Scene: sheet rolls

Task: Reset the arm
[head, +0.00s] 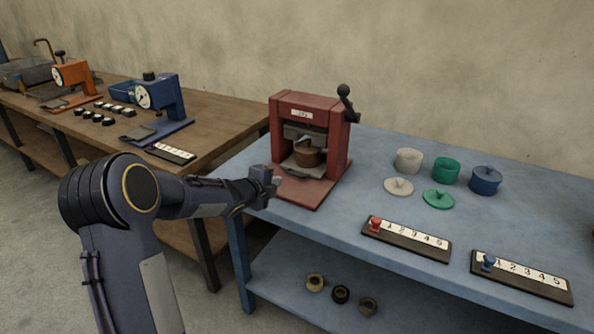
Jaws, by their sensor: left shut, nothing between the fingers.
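My left arm (140,205) comes in from the lower left and reaches right. My left gripper (272,183) is shut and empty, at the front left edge of the blue table, just in front of the red press. The red press (310,128) stands on the table with a black-knobbed lever at its upper right. A brown round piece (309,157) sits inside the press opening. I cannot tell whether the gripper touches the press's base plate (305,190). My right gripper is not in view.
The blue table (350,210) holds white (408,160), green (446,170) and blue (484,180) pots, loose lids, and two numbered peg boards (405,240) (520,277). Rings (341,294) lie on its lower shelf. A wooden table (215,125) with blue and orange gauges stands left.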

